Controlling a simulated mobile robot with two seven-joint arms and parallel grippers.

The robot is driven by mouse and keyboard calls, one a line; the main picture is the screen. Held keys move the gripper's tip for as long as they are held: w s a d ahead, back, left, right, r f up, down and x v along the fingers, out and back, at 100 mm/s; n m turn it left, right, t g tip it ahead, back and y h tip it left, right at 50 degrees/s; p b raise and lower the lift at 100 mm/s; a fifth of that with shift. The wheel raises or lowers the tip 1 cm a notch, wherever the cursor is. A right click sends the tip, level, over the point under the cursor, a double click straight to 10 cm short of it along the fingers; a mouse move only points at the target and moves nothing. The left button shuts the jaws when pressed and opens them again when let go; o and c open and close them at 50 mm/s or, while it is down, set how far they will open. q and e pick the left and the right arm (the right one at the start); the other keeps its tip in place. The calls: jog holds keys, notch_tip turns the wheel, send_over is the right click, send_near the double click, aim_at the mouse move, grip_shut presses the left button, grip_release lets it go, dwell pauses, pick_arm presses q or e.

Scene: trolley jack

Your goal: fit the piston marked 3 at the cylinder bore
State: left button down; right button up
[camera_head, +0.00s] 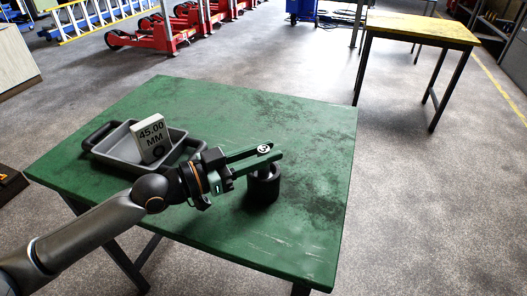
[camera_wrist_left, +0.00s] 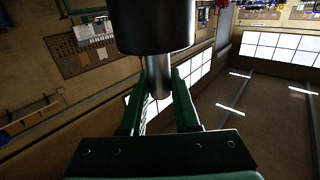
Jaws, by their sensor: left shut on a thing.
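My left gripper (camera_head: 262,152) reaches over the green table from the left, its green fingers shut on the piston (camera_head: 263,149). The piston's round white top shows a dark mark, too small to read surely. The black cylinder (camera_head: 263,187) stands upright on the table just below the fingertips. In the left wrist view, the piston (camera_wrist_left: 158,75) is a silver rod between the fingers, and the dark cylinder (camera_wrist_left: 155,28) is at its upper end. The piston lines up roughly with the cylinder; the bore's mouth is hidden, so I cannot tell whether the piston is inside. My right gripper is out of view.
A grey tray (camera_head: 112,160) with black handles sits at the table's left. A white block marked 45.00 MM (camera_head: 152,138) stands in it. The green table (camera_head: 300,240) is clear to the right and front. A yellow-topped table (camera_head: 425,27) stands farther back.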

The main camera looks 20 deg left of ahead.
pick_arm(q)
jog(key=shift+f, duration=0.15)
jog(key=c, duration=0.8)
grip_release()
jog(key=shift+o, duration=1.1)
jog(key=shift+f, duration=0.1)
